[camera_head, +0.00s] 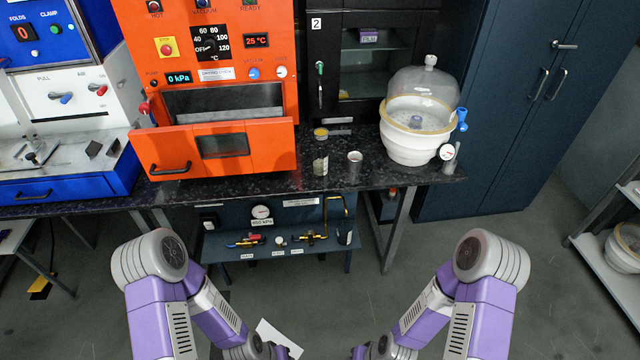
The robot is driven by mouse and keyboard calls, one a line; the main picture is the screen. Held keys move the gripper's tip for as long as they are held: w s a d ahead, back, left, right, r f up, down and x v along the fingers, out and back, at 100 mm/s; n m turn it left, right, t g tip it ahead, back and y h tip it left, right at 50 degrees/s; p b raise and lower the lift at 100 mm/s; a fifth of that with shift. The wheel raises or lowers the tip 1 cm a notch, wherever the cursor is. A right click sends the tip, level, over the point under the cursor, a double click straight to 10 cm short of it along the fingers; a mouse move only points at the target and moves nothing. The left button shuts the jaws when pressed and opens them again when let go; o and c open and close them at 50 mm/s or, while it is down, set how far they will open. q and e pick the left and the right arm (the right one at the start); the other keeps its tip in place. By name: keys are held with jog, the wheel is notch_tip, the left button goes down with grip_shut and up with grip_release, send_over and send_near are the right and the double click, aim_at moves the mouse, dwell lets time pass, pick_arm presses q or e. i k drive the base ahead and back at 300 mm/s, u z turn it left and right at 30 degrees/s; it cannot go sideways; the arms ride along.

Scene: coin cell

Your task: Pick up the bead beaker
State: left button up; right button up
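Two small cup-like vessels stand upright near the front edge of the black speckled counter (400,178). The left one (320,166) is small, with a pale, yellowish look. The right one (354,163) is a grey cup with an open top. I take one of these for the bead beaker, but cannot tell which; no beads can be made out. My two purple and grey arms are folded low in front of the counter, well apart from both vessels. The ends of both arms run down to the bottom edge, and no gripper fingers can be made out.
An orange oven (220,95) with its front door tilted open stands left of the vessels. A domed white desiccator (410,140) stands to the right. A small yellow-topped jar (321,133) is behind them. A lower shelf (275,250) holds valves and gauges.

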aim_at(319, 155)
jog(key=u, duration=0.05)
jog(key=k, duration=0.55)
jog(key=z, duration=1)
jog(key=i, duration=1.5)
jog(key=u, duration=0.7)
